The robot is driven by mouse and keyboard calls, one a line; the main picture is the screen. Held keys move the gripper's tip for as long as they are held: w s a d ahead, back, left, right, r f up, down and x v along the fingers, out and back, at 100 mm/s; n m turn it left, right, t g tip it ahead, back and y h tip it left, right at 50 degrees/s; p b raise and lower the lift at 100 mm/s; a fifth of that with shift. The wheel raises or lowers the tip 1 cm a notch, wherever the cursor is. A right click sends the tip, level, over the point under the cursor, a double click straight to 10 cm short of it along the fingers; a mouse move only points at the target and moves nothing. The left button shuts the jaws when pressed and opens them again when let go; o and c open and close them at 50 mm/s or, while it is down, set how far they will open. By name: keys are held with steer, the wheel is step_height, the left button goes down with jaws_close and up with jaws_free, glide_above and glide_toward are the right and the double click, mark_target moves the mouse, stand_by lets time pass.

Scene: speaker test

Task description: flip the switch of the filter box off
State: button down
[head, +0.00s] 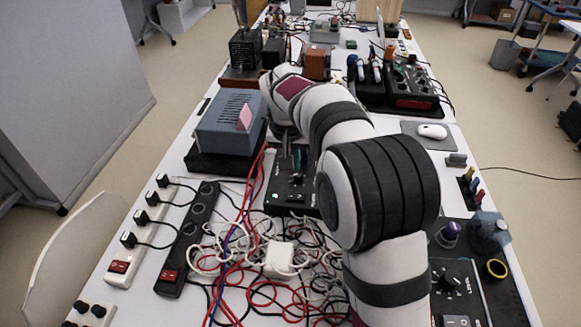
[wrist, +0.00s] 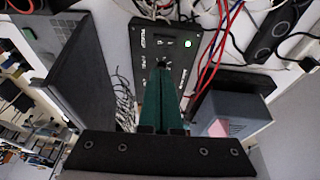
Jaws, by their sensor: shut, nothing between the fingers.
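A blue-grey vented box (head: 228,125) with a pink note stands left of the filter box. Tangled red, blue and white cables (head: 262,262) lie in front. Power strips (head: 185,240) line the left edge. A knob panel (head: 455,280) is at right front, a mouse (head: 432,131) at right.

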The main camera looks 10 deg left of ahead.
glide_toward(300, 198)
steer(key=x, duration=0.5)
steer(key=shift+w+a+f, duration=0.15)
steer(key=shift+w+f, duration=0.05)
steer(key=shift+w, duration=0.15)
steer(key=shift+f, duration=0.5)
steer(key=shift+d+f, duration=0.3)
steer(key=shift+f, duration=0.1)
steer(key=shift+a, duration=0.15)
steer(key=shift+a+r, duration=0.25)
steer(key=shift+a, duration=0.45)
